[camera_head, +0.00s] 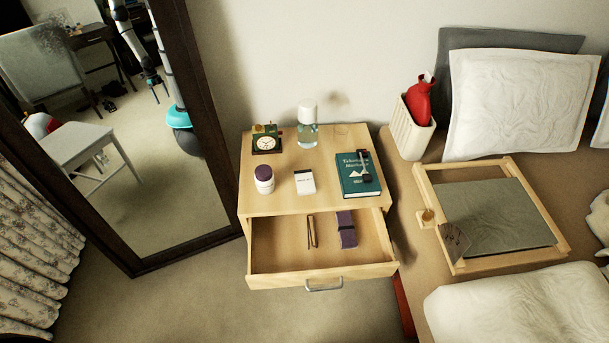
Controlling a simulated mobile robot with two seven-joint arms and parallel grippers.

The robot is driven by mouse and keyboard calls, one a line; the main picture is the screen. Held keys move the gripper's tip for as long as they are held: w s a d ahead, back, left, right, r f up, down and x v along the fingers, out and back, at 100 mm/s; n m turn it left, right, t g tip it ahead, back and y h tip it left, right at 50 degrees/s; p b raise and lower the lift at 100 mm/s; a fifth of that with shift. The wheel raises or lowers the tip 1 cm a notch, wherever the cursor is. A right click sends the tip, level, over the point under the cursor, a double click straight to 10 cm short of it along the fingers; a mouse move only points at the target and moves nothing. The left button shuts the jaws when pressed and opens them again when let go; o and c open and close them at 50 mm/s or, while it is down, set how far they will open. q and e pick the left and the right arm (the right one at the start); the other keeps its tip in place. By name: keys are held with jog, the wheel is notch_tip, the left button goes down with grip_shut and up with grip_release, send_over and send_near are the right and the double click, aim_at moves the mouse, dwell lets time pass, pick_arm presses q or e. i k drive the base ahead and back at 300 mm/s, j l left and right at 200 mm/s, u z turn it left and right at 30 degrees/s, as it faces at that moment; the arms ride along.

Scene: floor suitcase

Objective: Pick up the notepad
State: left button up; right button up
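A small white pad with a dark strip along its top edge, which looks like the notepad (305,183), lies flat on top of the wooden nightstand (325,203), near the front middle. It lies between a white jar with a purple lid (264,180) and a teal book (358,183), touching neither. Its top is uncovered. Neither of my grippers shows directly. Part of a robot arm shows only as a reflection in the mirror (140,120), too small to read its fingers.
The nightstand's drawer (280,262) is pulled open, with a purple item (346,229) and a thin brown item (312,231) inside. A green clock (266,139) and clear bottle (307,125) stand behind. A bed with a wooden tray (549,225) is at right; carpet is clear in front.

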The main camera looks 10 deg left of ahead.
aim_at(303, 179)
jog(key=i+j+z, duration=0.1)
jog(key=j+z, duration=0.65)
jog(key=j, duration=0.2)
jog(key=j+z, duration=0.35)
jog(key=i+j, duration=0.05)
jog(key=j, duration=0.1)
